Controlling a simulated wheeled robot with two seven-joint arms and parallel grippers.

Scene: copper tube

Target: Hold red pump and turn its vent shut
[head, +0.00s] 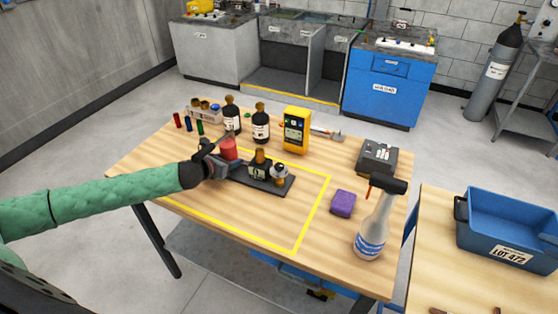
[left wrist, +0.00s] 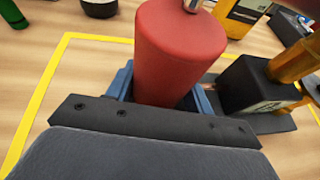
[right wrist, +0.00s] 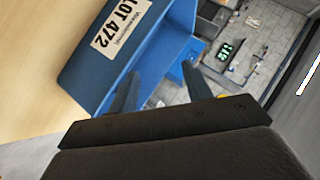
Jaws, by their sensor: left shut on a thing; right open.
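The red pump (head: 228,149) has a red cylindrical body and sits at the left end of a dark base plate (head: 287,185) on the wooden table. My left gripper (head: 222,160) is shut on the red body, which stands between its blue fingers in the left wrist view (left wrist: 178,55). A silver fitting (left wrist: 192,5) shows on top of the red body, cut off by the frame edge. A black block with a brass top (head: 259,168) and a pale rounded part (head: 280,172) stand on the same plate. My right gripper (right wrist: 155,90) is open and empty, outside the head view.
A yellow tape outline (head: 312,222) surrounds the plate. Brown bottles (head: 261,125), a yellow meter (head: 296,130) and small colored tubes (head: 189,123) stand behind. A purple sponge (head: 343,203), spray bottle (head: 375,225) and grey device (head: 377,157) are right. A blue bin (head: 508,238) sits on another table.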

